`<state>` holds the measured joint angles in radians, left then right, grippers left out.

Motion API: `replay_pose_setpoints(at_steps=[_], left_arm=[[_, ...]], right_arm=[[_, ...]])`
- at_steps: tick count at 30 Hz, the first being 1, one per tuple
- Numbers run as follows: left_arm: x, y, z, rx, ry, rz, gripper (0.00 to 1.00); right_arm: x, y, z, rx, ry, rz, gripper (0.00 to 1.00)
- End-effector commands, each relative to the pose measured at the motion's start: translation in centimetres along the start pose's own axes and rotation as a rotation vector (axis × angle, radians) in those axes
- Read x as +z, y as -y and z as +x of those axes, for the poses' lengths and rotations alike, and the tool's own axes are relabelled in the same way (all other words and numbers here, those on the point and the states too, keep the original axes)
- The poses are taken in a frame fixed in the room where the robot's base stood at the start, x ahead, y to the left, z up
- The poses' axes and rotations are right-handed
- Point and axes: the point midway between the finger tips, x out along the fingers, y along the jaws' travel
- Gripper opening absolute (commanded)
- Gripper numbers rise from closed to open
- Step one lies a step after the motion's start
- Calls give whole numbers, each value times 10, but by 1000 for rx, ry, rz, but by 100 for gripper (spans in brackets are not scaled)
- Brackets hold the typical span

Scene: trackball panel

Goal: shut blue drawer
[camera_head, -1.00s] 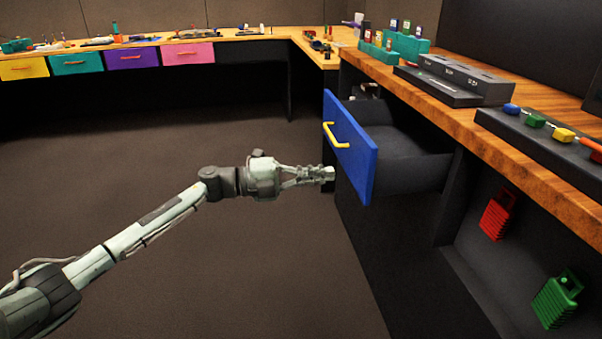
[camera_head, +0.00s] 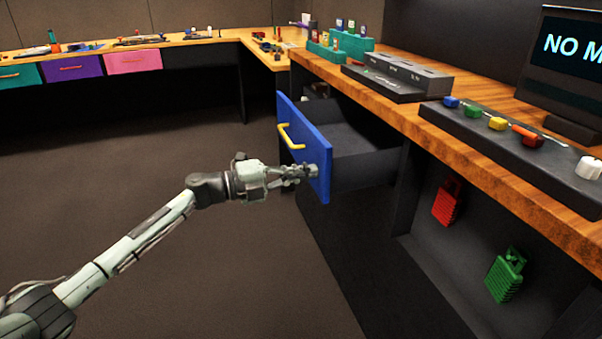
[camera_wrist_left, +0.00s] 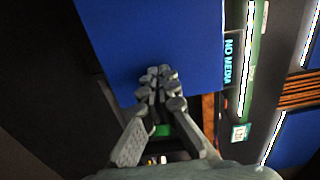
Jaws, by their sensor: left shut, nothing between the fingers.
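The blue drawer (camera_head: 310,140) is pulled out of the dark cabinet under the wooden counter, with its grey inside showing. A yellow handle (camera_head: 291,135) is on its blue front. My left gripper (camera_head: 312,172) is shut and empty, with its fingertips at the lower near part of the blue front. I cannot tell for sure whether they touch it. In the left wrist view, the shut fingers (camera_wrist_left: 162,85) overlap the lower edge of the blue front (camera_wrist_left: 155,35). My right gripper is not in view.
The wooden counter (camera_head: 480,150) runs above the drawer and carries a dark panel with coloured knobs (camera_head: 497,124). A red block (camera_head: 447,203) and a green block (camera_head: 506,275) are in the open bay below. The floor left of the cabinet is clear.

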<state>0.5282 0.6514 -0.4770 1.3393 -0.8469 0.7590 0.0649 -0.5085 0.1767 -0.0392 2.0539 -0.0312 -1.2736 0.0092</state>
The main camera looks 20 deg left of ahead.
Motion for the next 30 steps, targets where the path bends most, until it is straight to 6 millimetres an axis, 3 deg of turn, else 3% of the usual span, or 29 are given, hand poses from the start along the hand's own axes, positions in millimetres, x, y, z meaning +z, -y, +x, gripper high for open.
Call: replay_pose_setpoints(at_steps=[8,18,24,30], left_arm=[[-1,1,68,-4,-4,1,0],[-1,-1,156,-3,-3,1,0],[0,-1,184,-1,0,0,0],[0,0,195,-1,0,1,0]], right_arm=[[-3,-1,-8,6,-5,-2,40],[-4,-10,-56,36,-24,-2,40],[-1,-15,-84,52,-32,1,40],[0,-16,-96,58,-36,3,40]])
